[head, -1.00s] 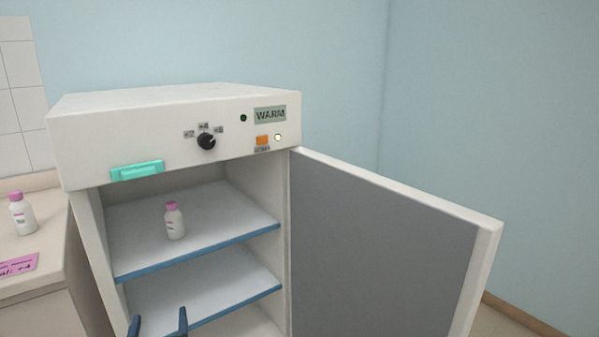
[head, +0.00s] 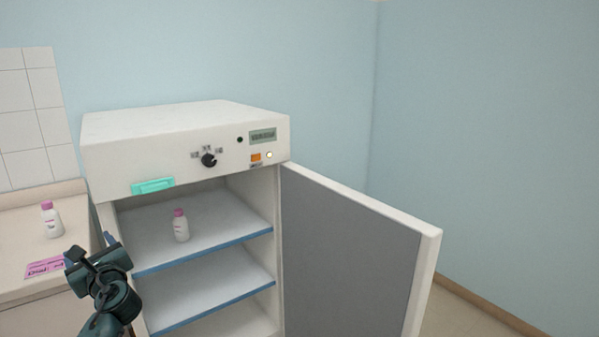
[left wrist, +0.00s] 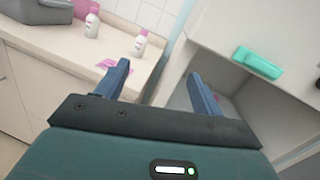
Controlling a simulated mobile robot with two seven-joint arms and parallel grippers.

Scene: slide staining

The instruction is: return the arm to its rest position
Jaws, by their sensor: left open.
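My left gripper (head: 92,250) is in the lower left of the head view, in front of the gap between counter and cabinet. Its two blue fingers (left wrist: 159,75) stand apart in the left wrist view, with nothing held between them. The white cabinet (head: 185,133) has its door (head: 350,250) swung open to the right. A white bottle with a pink cap (head: 181,228) stands upright on the upper shelf, apart from the gripper. My right gripper is not in view.
Another pink-capped bottle (head: 52,222) stands on the counter (head: 20,222) at left, beside a pink label (head: 45,267). The left wrist view shows a further bottle (left wrist: 92,24) and a grey object (left wrist: 40,10) there. The open door takes up room at right.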

